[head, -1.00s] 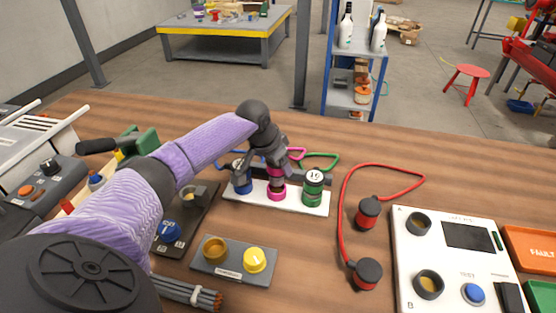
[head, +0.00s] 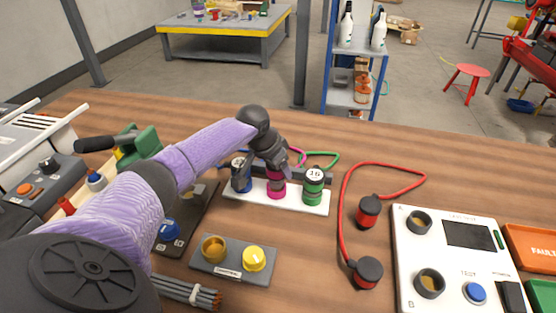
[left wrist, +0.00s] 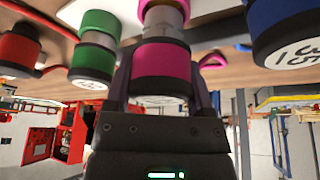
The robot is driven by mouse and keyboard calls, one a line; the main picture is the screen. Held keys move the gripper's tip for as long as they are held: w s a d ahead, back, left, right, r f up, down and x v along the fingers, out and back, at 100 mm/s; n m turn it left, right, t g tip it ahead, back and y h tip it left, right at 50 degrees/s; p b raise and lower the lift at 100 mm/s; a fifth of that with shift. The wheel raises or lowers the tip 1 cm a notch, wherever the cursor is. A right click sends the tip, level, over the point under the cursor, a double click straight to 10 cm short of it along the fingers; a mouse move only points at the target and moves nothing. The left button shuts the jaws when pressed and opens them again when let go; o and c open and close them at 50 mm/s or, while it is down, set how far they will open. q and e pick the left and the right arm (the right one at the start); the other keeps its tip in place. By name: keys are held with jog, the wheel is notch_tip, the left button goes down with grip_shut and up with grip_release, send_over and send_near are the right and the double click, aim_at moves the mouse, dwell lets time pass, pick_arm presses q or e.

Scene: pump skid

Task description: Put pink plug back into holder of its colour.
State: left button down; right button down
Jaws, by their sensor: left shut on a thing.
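The pink plug (left wrist: 162,68) has a dark end cap and is between the fingers of my left gripper (head: 277,170), which is shut on it. The plug is upright over the pink holder (head: 276,194), the middle one on a white base plate (head: 232,198). In the left wrist view, upside down, a silver sleeve (left wrist: 165,22) shows between the plug and the pink holder ring. The plug lines up with the holder; I cannot tell how deep it sits. My fingers partly hide the plug in the head view. My right gripper is not in view.
A blue plug (head: 241,180) and a green plug (head: 313,183) stand close on either side. A red cable with two red plugs (head: 369,210) lies to the right, beside a white test panel (head: 455,262). A grey block with yellow sockets (head: 233,261) is in front.

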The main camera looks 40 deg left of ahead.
pick_arm(q)
jog(key=shift+f, duration=0.55)
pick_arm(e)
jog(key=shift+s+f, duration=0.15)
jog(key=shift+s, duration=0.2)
pick_arm(q)
jog(key=shift+f, duration=0.25)
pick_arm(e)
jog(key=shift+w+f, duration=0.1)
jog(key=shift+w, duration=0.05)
pick_arm(q)
jog(key=shift+f+b, duration=0.25)
jog(key=shift+b, duration=0.1)
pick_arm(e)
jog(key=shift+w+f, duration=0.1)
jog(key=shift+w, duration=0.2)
pick_arm(q)
jog(key=shift+c, duration=1.3)
grip_release()
jog(key=shift+o, duration=1.2)
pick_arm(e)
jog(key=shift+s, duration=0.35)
